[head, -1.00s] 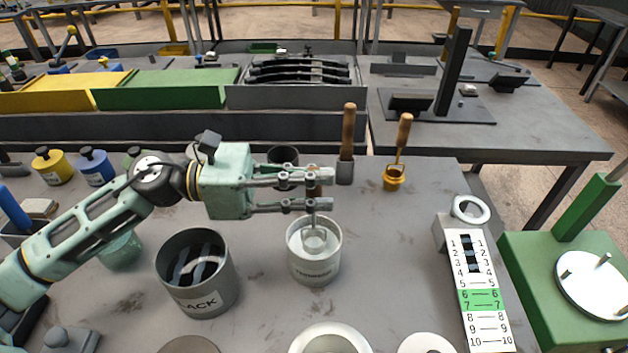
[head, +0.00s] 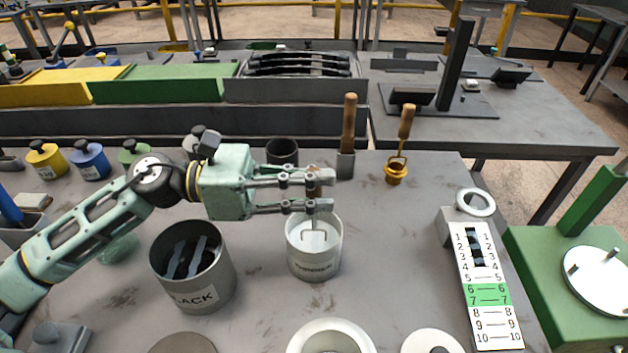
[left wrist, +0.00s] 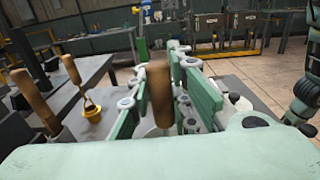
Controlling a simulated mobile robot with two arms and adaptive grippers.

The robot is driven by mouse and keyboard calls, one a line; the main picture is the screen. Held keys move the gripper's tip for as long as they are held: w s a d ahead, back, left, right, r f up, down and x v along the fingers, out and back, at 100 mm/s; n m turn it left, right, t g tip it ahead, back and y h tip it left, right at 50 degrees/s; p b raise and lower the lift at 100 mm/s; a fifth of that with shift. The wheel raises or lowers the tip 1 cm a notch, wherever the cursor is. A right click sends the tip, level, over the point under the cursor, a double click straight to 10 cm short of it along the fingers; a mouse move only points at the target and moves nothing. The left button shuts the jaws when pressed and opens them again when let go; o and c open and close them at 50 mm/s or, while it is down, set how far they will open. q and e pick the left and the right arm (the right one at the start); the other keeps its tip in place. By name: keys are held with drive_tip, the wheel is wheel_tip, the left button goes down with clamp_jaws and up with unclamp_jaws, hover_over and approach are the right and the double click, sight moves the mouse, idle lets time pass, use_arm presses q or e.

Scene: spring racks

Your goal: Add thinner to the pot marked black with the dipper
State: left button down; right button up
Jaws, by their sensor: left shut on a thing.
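My left gripper (head: 322,190) is shut on the brown wooden handle of the dipper (head: 313,186). The handle also shows upright between the green finger pads in the left wrist view (left wrist: 160,95). The dipper hangs over the white pot labelled thinner (head: 314,264); its lower metal part is inside that pot and its cup is not clearly seen. The grey pot marked black (head: 192,285) stands to the left, open, with dark contents and pale streaks on them. My right gripper is not in view.
A viscosity-type cup tool with a wooden handle (head: 396,172) and a grey holder with another handle (head: 347,160) stand behind. A numbered strip (head: 482,290) lies at right. Yellow (head: 46,162) and blue (head: 90,162) lidded pots stand at left. A white ring-shaped vessel (head: 330,340) is in front.

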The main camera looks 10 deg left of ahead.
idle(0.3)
use_arm(q)
drive_tip(key=shift+r+p, duration=0.7)
drive_tip(key=shift+r, duration=0.55)
drive_tip(key=shift+r+p, duration=1.6)
drive_tip(key=shift+r, duration=1.3)
drive_tip(key=shift+f+m+b, duration=0.1)
drive_tip(key=shift+m+b, duration=0.2)
drive_tip(key=shift+b, duration=0.3)
drive_tip(key=shift+m+b, duration=0.5)
drive_tip(key=shift+b, duration=0.5)
